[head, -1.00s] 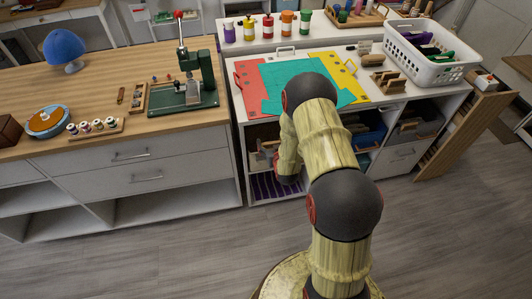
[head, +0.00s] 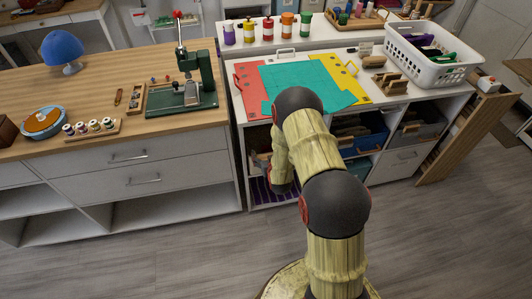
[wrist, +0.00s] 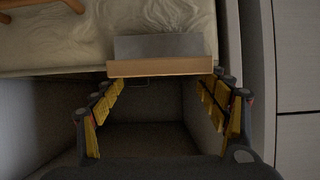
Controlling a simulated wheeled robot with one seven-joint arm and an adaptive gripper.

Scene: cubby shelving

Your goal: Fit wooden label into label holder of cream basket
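In the wrist view a wooden label (wrist: 160,68) lies across the space between my fingertips. My gripper (wrist: 164,80) has a yellow-padded finger at each end of it and appears to hold it by the ends. The cream basket (wrist: 60,45) shows behind it as a pale, swirled surface. A grey plate (wrist: 158,45), apparently its label holder, stands just beyond the label. I cannot tell whether label and holder touch. In the head view my arm reaches into the left cubby under the white worktop, and the basket cannot be made out clearly.
Cubby walls (wrist: 238,60) stand close on the right in the wrist view, with dark space below the basket. In the head view a drawer cabinet (head: 130,165) is to the left. Blue and grey bins (head: 418,130) fill other cubbies. The floor (head: 130,265) in front is clear.

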